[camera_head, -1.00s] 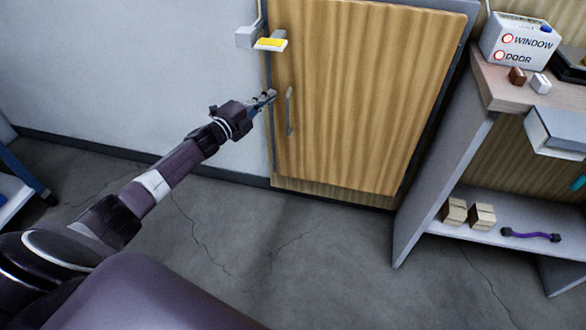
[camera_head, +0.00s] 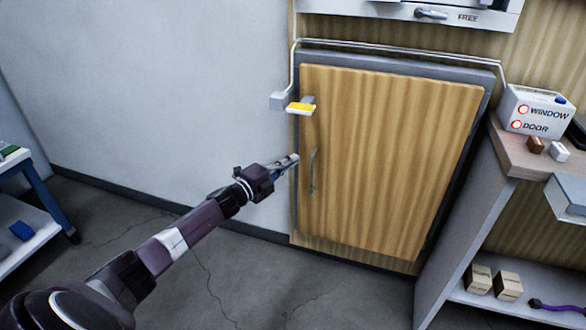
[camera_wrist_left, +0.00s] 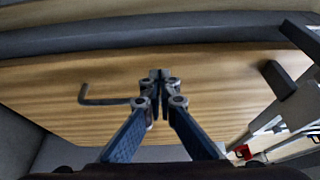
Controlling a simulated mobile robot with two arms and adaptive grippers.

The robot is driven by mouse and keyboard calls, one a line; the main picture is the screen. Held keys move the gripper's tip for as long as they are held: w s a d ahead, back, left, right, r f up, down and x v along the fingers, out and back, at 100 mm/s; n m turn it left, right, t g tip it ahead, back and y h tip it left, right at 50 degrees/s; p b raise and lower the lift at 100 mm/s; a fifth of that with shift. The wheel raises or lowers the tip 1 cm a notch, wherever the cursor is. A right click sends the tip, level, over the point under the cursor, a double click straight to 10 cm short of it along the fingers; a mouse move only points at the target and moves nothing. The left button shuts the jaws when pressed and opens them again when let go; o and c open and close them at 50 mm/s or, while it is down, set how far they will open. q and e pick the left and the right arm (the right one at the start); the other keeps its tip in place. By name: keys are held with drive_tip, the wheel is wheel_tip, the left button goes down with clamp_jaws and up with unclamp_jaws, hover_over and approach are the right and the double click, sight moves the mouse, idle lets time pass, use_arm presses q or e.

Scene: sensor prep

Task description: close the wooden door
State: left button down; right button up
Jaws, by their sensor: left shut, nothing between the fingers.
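The wooden door (camera_head: 385,150) stands in a grey frame (camera_head: 470,75) on the wall. A dark gap shows along its right edge; I cannot tell whether it is fully flush. A thin grey handle (camera_head: 313,170) is near its left edge, and it also shows in the left wrist view (camera_wrist_left: 105,100). A yellow-and-white latch piece (camera_head: 300,107) sits at the upper left edge. My left gripper (camera_head: 291,160) is shut and empty, just left of the handle by the door's left edge. In the left wrist view its fingertips (camera_wrist_left: 160,78) are in front of the wood; contact is unclear.
A white box labelled WINDOW and DOOR (camera_head: 535,110), with two red lights, stands on the shelf unit (camera_head: 515,160) at right. Small cartons (camera_head: 479,279) lie on its lower shelf. A blue-legged table (camera_head: 45,195) is at far left. The floor between is clear.

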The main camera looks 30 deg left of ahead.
use_arm(q)
drive_tip(key=s+a+p, duration=0.1)
drive_tip(key=s+a, duration=0.4)
drive_tip(key=s, duration=0.4)
drive_tip(key=shift+f, duration=0.2)
use_arm(e)
drive_tip(key=shift+x, duration=1.1)
